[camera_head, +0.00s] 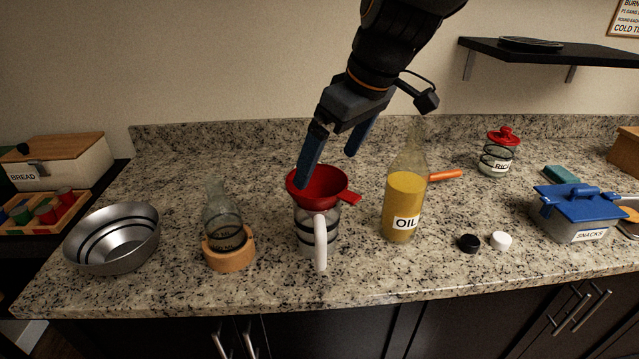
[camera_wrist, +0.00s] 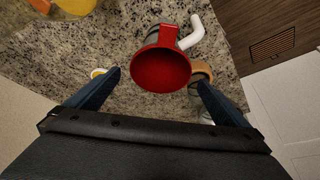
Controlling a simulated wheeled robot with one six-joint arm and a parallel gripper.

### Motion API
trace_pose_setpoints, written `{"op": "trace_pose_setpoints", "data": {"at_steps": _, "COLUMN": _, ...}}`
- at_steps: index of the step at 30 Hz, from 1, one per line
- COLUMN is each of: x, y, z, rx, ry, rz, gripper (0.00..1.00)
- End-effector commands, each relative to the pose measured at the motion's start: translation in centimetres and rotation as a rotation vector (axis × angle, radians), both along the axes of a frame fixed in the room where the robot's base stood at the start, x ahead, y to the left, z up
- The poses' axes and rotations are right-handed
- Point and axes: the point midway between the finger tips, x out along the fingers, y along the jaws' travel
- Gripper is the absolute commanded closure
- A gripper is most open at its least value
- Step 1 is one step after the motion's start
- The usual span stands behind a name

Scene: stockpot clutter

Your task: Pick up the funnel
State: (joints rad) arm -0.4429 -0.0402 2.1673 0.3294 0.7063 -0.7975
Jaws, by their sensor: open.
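The red funnel (camera_head: 318,187) sits mouth-up in the top of a clear jug with dark bands and a white handle (camera_head: 320,240). The funnel's side tab points right in the head view. In the wrist view the funnel (camera_wrist: 160,70) shows its wide round mouth, with the jug's white handle (camera_wrist: 192,34) behind it. My gripper (camera_head: 331,168) is open and empty, just above the funnel, with its blue fingers apart. In the wrist view my gripper (camera_wrist: 157,82) has one finger to each side of the funnel, and neither visibly touches it. The funnel's spout is hidden inside the jug.
A tall oil bottle (camera_head: 404,205) stands close right of the jug. A glass flask (camera_head: 222,222) in a wooden ring (camera_head: 230,260) stands left, beside a metal bowl (camera_head: 90,255). Black (camera_head: 468,243) and white (camera_head: 501,240) caps and a blue-lidded pot (camera_head: 570,202) are farther right.

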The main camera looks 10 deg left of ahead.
Motion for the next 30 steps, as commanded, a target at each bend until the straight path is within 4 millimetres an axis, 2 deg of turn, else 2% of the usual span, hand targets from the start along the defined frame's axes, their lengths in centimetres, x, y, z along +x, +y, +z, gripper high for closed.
{"op": "trace_pose_setpoints", "data": {"at_steps": 9, "x": 0.9, "y": 1.5, "z": -4.5, "rx": -0.003, "ry": 0.005, "rz": 0.0, "gripper": 0.0}}
{"op": "trace_pose_setpoints", "data": {"at_steps": 20, "x": 1.3, "y": 2.4, "z": -6.7, "rx": -0.002, "ry": 0.004, "rz": 0.0, "gripper": 0.0}}
{"op": "trace_pose_setpoints", "data": {"at_steps": 30, "x": 2.0, "y": 3.7, "z": -10.3, "rx": -0.002, "ry": 0.003, "rz": -0.001, "gripper": 0.0}}
